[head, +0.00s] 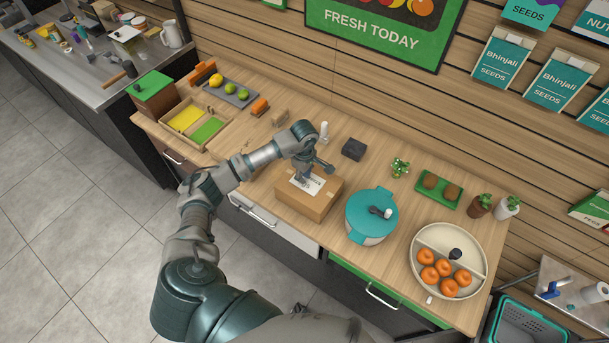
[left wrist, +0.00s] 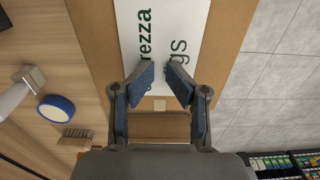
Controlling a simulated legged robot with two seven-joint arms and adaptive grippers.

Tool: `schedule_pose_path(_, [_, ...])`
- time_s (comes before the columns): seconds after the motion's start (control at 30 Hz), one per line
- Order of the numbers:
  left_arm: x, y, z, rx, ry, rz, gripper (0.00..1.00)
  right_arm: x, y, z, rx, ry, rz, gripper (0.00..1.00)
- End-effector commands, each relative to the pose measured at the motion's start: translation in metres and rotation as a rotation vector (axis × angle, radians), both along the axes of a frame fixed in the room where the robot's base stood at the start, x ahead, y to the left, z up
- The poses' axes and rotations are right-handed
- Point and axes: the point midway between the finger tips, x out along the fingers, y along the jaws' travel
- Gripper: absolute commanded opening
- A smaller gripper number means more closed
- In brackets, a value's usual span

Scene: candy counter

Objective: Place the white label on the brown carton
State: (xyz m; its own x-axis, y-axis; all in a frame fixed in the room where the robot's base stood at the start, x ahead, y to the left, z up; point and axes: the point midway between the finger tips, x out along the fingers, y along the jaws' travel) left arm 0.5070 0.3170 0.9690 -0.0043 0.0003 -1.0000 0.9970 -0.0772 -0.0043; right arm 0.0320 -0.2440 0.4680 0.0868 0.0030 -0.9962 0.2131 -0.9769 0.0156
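The brown carton (head: 322,206) stands on the wooden counter, left of the teal-lidded pot. The white label (head: 314,188) lies flat on the carton's top, inside its edges. In the left wrist view the label (left wrist: 150,20) shows dark green lettering and the carton (left wrist: 92,45) shows as a brown border around it. My left gripper (left wrist: 162,80) is over the label, with its two fingertips apart and nothing between them. In the head view my left gripper (head: 303,178) points down at the label and hides part of it. My right gripper is not in view.
A teal-lidded pot (head: 364,240) stands close to the right of the carton. A dark block (head: 354,149) and a small white bottle (head: 323,131) are behind it. A divided tray (head: 418,262) with oranges is farther right. The compartment box (head: 177,136) is at the left.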

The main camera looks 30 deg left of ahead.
Motion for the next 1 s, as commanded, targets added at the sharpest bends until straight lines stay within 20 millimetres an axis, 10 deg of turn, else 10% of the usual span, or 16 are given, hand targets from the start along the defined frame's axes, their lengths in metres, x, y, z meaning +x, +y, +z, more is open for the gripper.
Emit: schedule_pose_path(1.0, [0.001, 0.0, 0.119, 0.001, 0.0, 0.001, 0.35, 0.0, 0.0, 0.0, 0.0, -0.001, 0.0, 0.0])
